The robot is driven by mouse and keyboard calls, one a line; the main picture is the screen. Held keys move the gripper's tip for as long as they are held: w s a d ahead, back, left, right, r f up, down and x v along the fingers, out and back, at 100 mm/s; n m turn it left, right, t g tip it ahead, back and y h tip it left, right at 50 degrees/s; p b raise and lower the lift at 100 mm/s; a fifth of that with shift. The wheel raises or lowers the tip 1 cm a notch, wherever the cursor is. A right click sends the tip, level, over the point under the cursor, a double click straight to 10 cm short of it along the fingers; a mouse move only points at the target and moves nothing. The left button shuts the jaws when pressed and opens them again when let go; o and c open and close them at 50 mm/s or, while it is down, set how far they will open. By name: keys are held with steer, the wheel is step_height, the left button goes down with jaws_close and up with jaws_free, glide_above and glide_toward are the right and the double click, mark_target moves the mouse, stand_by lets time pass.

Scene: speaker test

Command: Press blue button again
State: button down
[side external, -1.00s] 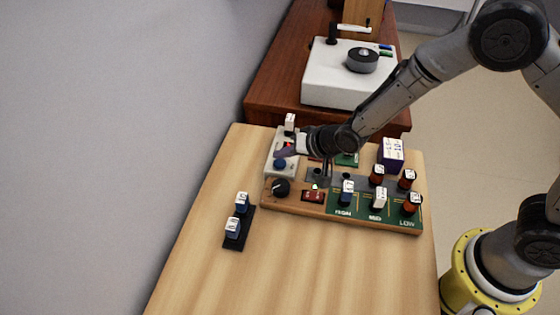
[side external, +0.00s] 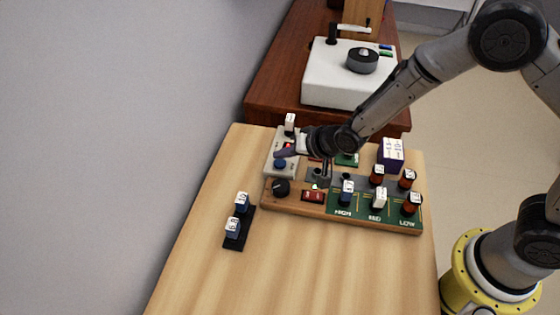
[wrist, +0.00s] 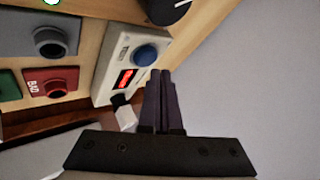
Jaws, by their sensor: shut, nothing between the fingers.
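The blue button (side external: 280,163) is on a small light-grey box (side external: 271,169) at the left end of the wooden test board. In the wrist view the blue button (wrist: 145,55) shows beside a lit red display (wrist: 127,78). My gripper (side external: 279,153) is shut and empty, with its dark fingers over the grey box, just behind the button in the side view. In the wrist view my gripper (wrist: 160,72) has its fingers together, with the tips close to the button's edge. I cannot tell whether they touch it.
A black knob (side external: 281,187) and a red switch (side external: 313,196) sit near the button. Labelled cylinders stand on the board's green panel (side external: 360,206). A black tray (side external: 233,243) holds two blue-and-white pieces. The table's front (side external: 290,270) is clear.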

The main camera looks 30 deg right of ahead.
mark_target(283, 165)
steer(key=shift+f, duration=0.2)
steer(key=shift+f, duration=0.2)
steer(key=shift+f, duration=0.55)
stand_by(0.6)
steer(key=shift+r, duration=0.15)
stand_by(0.3)
steer(key=shift+r, duration=0.8)
steer(key=shift+r, duration=2.5)
